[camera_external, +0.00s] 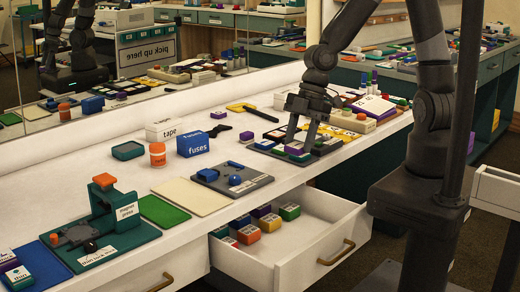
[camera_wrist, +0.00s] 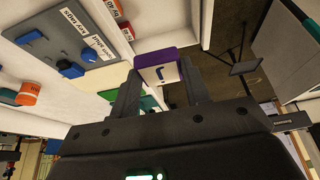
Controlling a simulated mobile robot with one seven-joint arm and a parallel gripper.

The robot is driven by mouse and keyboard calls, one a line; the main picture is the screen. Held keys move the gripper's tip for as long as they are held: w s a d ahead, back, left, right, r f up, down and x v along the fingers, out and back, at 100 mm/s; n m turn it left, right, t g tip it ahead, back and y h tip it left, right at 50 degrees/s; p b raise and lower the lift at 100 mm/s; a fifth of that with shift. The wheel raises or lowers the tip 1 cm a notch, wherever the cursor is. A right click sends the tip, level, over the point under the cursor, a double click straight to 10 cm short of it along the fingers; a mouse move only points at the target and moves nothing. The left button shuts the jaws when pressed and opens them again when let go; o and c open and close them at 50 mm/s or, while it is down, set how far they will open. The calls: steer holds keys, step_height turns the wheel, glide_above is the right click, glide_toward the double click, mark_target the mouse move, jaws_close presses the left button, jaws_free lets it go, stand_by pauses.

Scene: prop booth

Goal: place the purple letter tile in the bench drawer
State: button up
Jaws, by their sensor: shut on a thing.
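My gripper (camera_external: 299,145) is shut on the purple letter tile (camera_wrist: 157,66), which shows between the two fingers in the wrist view, with a white face bearing a dark mark. In the external view my gripper is over the dark tray of coloured tiles (camera_external: 272,147) on the bench, and the held tile is hard to make out there.
A grey board with blue knobs (camera_external: 234,181) lies on the bench above the drawer. A fuses box (camera_external: 193,144), tape box (camera_external: 165,130) and orange jar (camera_external: 157,154) stand farther left.

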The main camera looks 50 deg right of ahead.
mark_target(292, 250)
steer(key=shift+f, duration=14.35)
steer(key=o, duration=0.9)
steer(key=shift+f, duration=0.1)
steer(key=shift+o, duration=0.2)
steer(key=v, duration=1.2)
steer(key=shift+a, duration=0.1)
